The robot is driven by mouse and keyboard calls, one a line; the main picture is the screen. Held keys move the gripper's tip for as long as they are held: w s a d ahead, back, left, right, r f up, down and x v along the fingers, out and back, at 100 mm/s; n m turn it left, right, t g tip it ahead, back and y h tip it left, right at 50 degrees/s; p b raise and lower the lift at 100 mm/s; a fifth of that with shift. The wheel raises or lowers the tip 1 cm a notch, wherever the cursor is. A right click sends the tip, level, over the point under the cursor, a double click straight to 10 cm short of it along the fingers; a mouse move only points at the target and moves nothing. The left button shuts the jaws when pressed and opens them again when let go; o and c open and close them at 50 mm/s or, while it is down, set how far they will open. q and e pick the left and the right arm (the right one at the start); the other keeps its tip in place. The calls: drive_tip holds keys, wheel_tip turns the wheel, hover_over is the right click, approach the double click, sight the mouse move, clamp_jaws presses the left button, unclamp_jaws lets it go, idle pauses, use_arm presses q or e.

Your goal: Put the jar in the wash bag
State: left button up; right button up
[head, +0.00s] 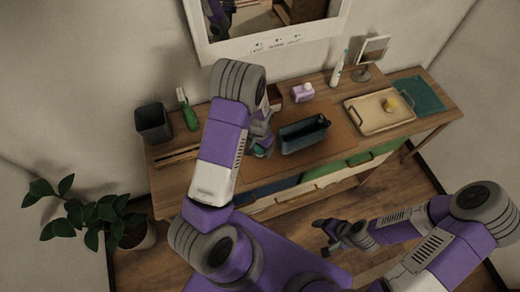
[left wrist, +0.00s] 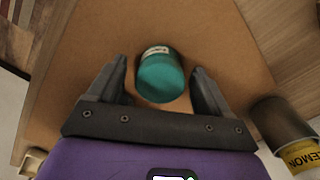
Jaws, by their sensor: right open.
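The jar (left wrist: 160,76) is a teal cylinder with a label, standing between the fingers of my left gripper (left wrist: 160,88) in the left wrist view. Small gaps show on both sides of it, and the fingers are open. In the head view the jar (head: 261,151) is a small teal patch, mostly hidden by my left gripper (head: 262,142). The wash bag (head: 306,143) looks to be the dark teal, open-topped bag just right of the jar on the counter. My right gripper (head: 329,235) is open and empty, low in front of the counter.
A black bin (head: 153,122) and green bottle (head: 188,110) stand at left. A purple-white dispenser (head: 302,92) is behind the bag. A cream tray (head: 364,121) lies to its right.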

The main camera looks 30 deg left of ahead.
use_arm(q)
drive_tip(key=c, duration=1)
